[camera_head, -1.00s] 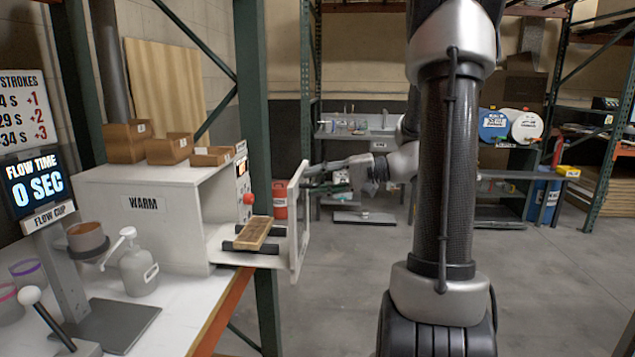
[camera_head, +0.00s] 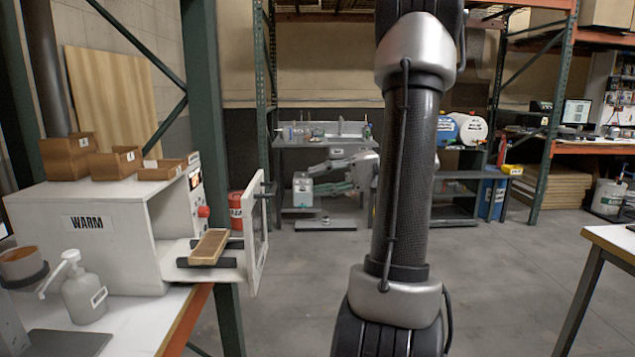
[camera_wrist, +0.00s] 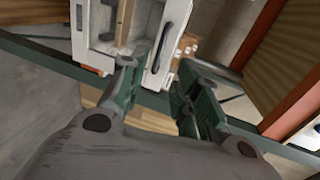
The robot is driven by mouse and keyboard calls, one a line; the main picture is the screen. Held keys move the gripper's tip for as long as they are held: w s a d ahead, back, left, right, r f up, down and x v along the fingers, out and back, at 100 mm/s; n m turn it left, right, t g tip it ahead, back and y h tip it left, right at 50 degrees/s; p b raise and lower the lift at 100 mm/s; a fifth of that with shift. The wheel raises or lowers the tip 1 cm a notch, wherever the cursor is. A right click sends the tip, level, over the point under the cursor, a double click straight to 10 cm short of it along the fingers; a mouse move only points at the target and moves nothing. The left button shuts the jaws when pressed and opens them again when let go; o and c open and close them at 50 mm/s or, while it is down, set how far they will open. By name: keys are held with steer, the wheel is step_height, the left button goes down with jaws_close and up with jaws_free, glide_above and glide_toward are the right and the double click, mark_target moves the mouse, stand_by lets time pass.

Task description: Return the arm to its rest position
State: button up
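My gripper (camera_wrist: 156,70) shows two green fingers spread apart with nothing between them in the wrist view. In the head view my gripper (camera_head: 318,178) points left, partly lost against the sink bench, in the picture to the right of the open door (camera_head: 258,232) of the white WARM box (camera_head: 112,260). The arm is stretched out, and its dark link stands upright across the middle of the head view. The wrist view also shows a white box (camera_wrist: 98,52), seen at a tilt beyond the fingers.
Green rack posts (camera_head: 213,150) stand behind the WARM box. A pump bottle (camera_head: 84,290) stands on the bench at left. A table (camera_head: 612,240) edge reaches in at right. The grey floor (camera_head: 500,270) between is open.

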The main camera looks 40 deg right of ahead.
stand_by(0.3)
steer(key=s+a+f+m+g+h, duration=0.2)
steer(key=s+f+g+h, duration=0.5)
steer(key=s+f, duration=0.45)
steer(key=s+a+r+n+t+h, duration=0.2)
steer(key=a+r+n+h, duration=0.3)
steer(key=a+r+n, duration=0.3)
steer(key=shift+s+a+r+n+h, duration=0.2)
steer(key=shift+s+r+n+h, duration=0.1)
steer(key=shift+s+n, duration=0.45)
steer(key=shift+s, duration=0.1)
